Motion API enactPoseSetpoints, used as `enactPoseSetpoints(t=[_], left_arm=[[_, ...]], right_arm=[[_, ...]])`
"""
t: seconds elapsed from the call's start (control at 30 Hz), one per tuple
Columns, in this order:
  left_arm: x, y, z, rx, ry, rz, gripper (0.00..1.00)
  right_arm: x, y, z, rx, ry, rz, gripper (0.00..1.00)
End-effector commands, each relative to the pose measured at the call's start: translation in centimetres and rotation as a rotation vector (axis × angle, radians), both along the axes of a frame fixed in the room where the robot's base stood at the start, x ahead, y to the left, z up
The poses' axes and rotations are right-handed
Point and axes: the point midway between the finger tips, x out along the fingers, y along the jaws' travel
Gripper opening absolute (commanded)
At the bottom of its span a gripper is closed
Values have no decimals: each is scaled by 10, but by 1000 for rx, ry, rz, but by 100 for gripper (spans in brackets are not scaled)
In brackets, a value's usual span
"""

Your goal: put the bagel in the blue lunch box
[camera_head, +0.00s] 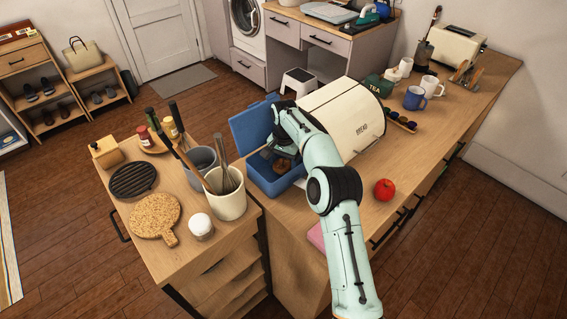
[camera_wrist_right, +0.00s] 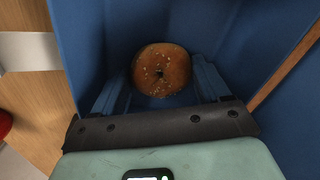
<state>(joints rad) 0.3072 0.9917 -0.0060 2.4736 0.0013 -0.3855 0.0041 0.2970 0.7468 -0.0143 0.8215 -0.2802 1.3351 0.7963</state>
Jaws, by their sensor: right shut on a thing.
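The blue lunch box (camera_head: 272,186) stands on the counter with its lid (camera_head: 250,125) raised. My right gripper (camera_head: 284,152) reaches down into the box from above. It is shut on the bagel (camera_head: 283,165), a brown seeded ring. In the right wrist view the bagel (camera_wrist_right: 162,70) sits between the two fingers of my right gripper (camera_wrist_right: 160,88), with the blue walls of the lunch box (camera_wrist_right: 85,35) around it. Whether the bagel touches the box floor I cannot tell. My left gripper is not in view.
A cream bread bin (camera_head: 345,115) stands close behind the box. A white utensil crock (camera_head: 227,198) and a grey pot (camera_head: 201,165) stand to its left. A red apple (camera_head: 384,189) lies to the right, with bare counter around it.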

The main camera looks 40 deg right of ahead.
Motion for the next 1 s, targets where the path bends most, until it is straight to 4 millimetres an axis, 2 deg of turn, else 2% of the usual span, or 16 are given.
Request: enactPoseSetpoints(t=[0.17, 0.23, 0.6, 0.77, 1.0], left_arm=[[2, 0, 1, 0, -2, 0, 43], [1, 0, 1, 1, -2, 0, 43], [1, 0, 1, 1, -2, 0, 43], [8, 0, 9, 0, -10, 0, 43], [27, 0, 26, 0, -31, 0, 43]], right_arm=[[1, 0, -2, 1, 0, 1, 68], [1, 0, -3, 0, -1, 1, 86], [1, 0, 2, 0, -2, 1, 86], [2, 0, 28, 0, -6, 0, 86], [1, 0, 83, 0, -8, 2, 86]])
